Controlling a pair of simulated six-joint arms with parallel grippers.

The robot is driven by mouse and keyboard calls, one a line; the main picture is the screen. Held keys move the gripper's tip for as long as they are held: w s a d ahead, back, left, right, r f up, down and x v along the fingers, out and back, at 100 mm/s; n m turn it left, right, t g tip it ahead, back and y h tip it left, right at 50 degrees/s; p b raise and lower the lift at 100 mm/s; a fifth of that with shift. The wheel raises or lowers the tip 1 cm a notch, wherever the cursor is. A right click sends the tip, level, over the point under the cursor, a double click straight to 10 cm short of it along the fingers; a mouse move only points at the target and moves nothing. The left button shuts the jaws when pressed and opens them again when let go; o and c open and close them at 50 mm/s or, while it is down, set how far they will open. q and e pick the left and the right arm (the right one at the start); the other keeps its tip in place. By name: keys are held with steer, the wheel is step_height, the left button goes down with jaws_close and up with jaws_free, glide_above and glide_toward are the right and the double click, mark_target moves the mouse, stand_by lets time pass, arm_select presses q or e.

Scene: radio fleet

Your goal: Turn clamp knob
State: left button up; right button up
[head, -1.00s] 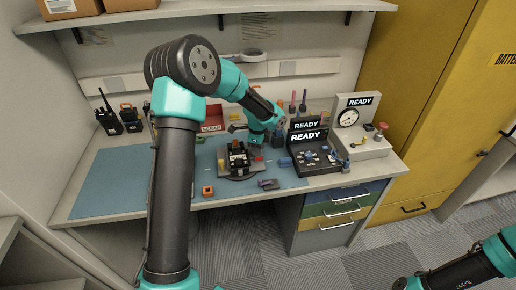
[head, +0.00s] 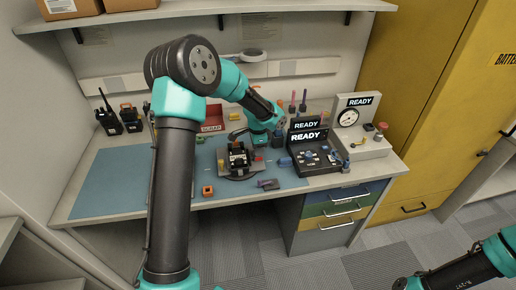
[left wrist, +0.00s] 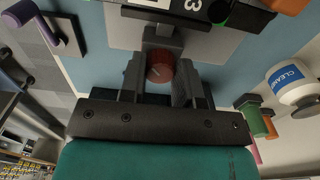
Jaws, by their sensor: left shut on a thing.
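The red clamp knob (left wrist: 160,68) shows in the left wrist view at the near end of the clamp fixture (left wrist: 165,38). My left gripper (left wrist: 160,82) is shut on the knob, with one dark finger on each side of it. In the head view the fixture (head: 240,175) stands on the blue mat and holds a dark radio (head: 238,157) with a white label. My right gripper is out of view; only part of my right arm shows at the bottom right.
A black console (head: 315,160) with READY screens and a grey gauge station (head: 363,143) stand to the right. A red bin (head: 212,118) is behind the fixture. An orange block (head: 208,190) and a purple-handled part (head: 268,184) lie near the front edge. The mat's left side (head: 110,185) is clear.

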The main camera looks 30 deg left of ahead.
arm_select(q)
steer(key=o, duration=0.9)
steer(key=shift+r, duration=0.1)
step_height(320, 180, up, 17)
steer(key=shift+r, duration=0.15)
stand_by(0.5)
